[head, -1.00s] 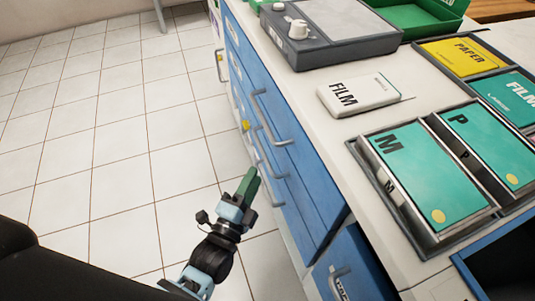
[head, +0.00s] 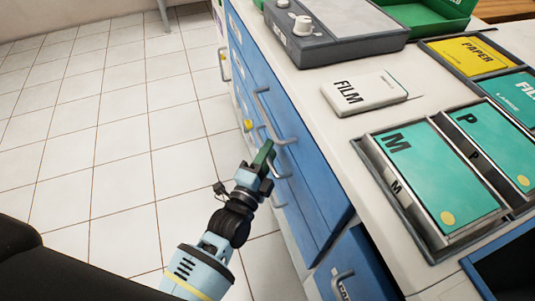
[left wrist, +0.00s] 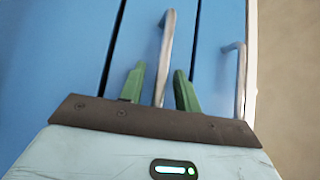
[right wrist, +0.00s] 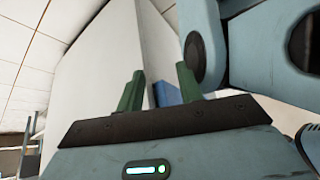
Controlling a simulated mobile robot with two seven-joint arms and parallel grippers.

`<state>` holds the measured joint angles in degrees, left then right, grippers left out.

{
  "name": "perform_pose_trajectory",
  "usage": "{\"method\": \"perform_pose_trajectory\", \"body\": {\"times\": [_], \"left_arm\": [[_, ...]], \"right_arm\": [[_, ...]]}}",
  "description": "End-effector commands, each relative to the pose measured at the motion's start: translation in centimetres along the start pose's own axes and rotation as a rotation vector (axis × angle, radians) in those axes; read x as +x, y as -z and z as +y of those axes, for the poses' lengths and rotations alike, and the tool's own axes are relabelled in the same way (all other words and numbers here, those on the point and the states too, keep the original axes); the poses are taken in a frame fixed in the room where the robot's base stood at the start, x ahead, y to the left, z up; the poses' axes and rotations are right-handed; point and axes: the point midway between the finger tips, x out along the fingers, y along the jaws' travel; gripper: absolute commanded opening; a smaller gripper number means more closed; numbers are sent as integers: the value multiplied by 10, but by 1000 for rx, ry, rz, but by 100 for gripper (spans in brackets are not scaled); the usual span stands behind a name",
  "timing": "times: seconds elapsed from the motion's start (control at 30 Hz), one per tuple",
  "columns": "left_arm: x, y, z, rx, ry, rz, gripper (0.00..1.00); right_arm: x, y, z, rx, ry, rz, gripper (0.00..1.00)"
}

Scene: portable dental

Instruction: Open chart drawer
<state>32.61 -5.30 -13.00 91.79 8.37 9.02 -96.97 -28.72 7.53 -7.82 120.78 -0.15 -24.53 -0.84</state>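Blue drawer fronts (head: 305,165) with grey bar handles run down the side of the cabinet. My left gripper (head: 264,155) is at these fronts, beside the upper handle (head: 266,108) and overlapping a lower one. In the left wrist view its green fingers (left wrist: 158,88) are apart, with a handle (left wrist: 166,45) between them; contact cannot be told. Another handle (left wrist: 240,75) is to the right. Which drawer is the chart drawer cannot be read. The drawers look closed. My right gripper (right wrist: 159,88) is open, with nothing visible held.
The white counter (head: 395,120) carries a FILM box (head: 375,93), teal boxes in trays (head: 400,222), a grey device with a knob (head: 335,30) and a green bin (head: 425,15). A lower drawer handle (head: 341,283) is at the bottom. Tiled floor at left is clear.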

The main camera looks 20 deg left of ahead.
Motion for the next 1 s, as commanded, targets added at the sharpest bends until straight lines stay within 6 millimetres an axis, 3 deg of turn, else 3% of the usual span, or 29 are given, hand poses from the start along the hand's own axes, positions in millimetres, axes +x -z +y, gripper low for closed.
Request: {"method": "perform_pose_trajectory", "body": {"times": [0.07, 0.3, 0.73, 1.0], "left_arm": [[0, 0, 0, 0, 0, 0, 30], [0, 0, 0, 0, 0, 0, 0], [-4, -3, -1, 1, -1, 0, 0], [-32, -31, -11, 7, -2, 2, 0]], "right_arm": [[1, 2, 1, -1, -1, 4, 36], [1, 2, 1, -1, -1, 5, 36], [-4, 1, -2, 0, 2, 0, 36], [-19, 16, -6, -1, 7, 18, 36]]}}
